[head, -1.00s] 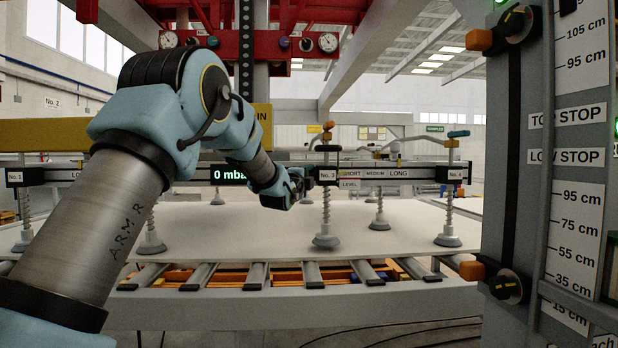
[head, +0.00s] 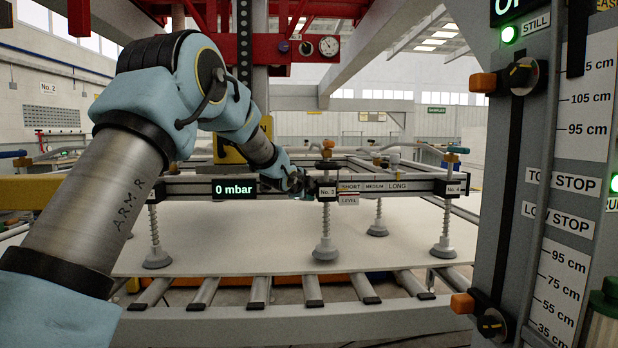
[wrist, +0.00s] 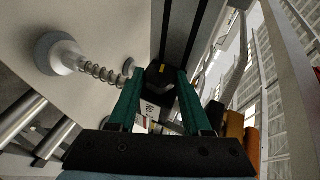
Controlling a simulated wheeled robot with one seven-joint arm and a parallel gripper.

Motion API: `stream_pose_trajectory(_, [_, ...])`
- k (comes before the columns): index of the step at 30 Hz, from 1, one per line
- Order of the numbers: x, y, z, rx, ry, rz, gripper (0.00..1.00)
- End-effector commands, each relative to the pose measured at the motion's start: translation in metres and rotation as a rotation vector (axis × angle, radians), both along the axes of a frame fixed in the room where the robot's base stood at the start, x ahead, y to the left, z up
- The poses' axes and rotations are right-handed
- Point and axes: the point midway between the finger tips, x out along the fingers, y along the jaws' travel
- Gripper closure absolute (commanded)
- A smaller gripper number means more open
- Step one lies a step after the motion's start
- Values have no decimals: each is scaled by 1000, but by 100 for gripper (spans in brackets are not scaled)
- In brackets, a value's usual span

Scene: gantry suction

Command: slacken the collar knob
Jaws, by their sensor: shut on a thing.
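My gripper (head: 297,186) is at the front beam of the suction frame (head: 410,186), just left of the No. 3 plate. In the wrist view its two green fingers (wrist: 161,80) are closed on a small black knob (wrist: 160,74) with a yellow mark, at the beam's dark rail. I take this to be the collar knob; in the head view the gripper hides it. The No. 3 suction cup (head: 325,249) hangs beside it on a spring stem, above or on the pale sheet (head: 210,225); contact is unclear.
A display (head: 233,189) on the beam reads 0 mbar. A grey post (head: 515,160) with orange-ended stops and a centimetre scale stands close on the right. Rollers (head: 312,291) lie under the sheet. An orange-capped handle (wrist: 235,125) is near my gripper.

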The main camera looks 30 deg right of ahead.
Motion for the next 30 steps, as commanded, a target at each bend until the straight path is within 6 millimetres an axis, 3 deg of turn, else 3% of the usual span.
stream_pose_trajectory(26, [0, 0, 0, 38, 84, -1, 100])
stream_pose_trajectory(27, [0, 0, 0, 38, 84, -1, 47])
stream_pose_trajectory(30, [0, 0, 1, 38, 83, -1, 35])
